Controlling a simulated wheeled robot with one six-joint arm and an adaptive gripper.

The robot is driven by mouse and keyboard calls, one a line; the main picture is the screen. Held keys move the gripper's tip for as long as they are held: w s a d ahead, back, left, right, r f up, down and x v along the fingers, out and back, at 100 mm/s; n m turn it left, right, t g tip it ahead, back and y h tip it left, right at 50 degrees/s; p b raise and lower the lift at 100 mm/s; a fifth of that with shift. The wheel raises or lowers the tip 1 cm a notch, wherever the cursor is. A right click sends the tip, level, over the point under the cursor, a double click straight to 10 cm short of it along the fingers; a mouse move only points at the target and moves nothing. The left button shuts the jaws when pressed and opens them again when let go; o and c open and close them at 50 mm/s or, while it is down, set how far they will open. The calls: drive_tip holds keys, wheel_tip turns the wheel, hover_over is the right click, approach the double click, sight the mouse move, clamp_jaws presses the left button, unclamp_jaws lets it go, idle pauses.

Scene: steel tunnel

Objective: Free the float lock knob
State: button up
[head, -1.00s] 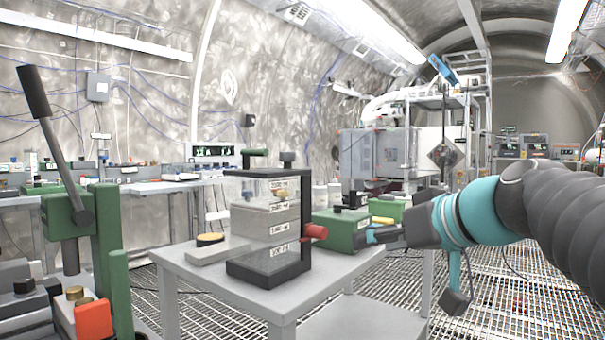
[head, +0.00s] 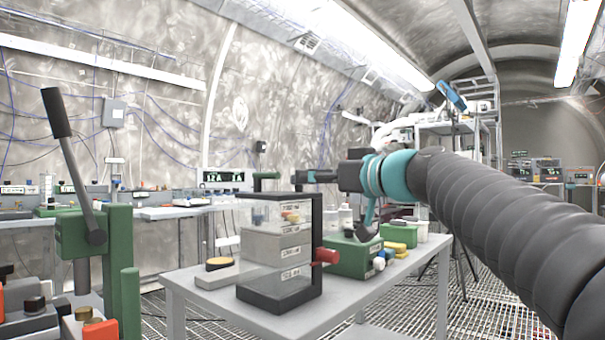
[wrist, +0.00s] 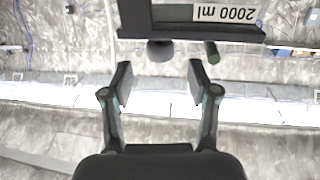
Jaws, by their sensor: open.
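A clear tank (head: 275,222) in a black frame with volume labels stands on a small grey table (head: 190,277). A red knob (head: 326,256) sticks out of its right side, and a green handle (head: 266,176) is on top. I cannot tell which part is the float lock knob. In the wrist view my gripper (wrist: 160,78) is open and empty; a round grey knob (wrist: 160,50) lies just beyond the fingertips, below the upside-down 2000 ml label (wrist: 224,12).
A green box (head: 352,258) and yellow blocks (head: 393,248) sit right of the tank. A green stand with a black lever (head: 75,160) is at the near left.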

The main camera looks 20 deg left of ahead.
drive_tip(key=shift+p+x, duration=0.5)
drive_tip(key=shift+x, duration=2.2)
drive_tip(key=shift+s, duration=0.1)
drive_tip(key=shift+c, duration=0.3)
clamp_jaws()
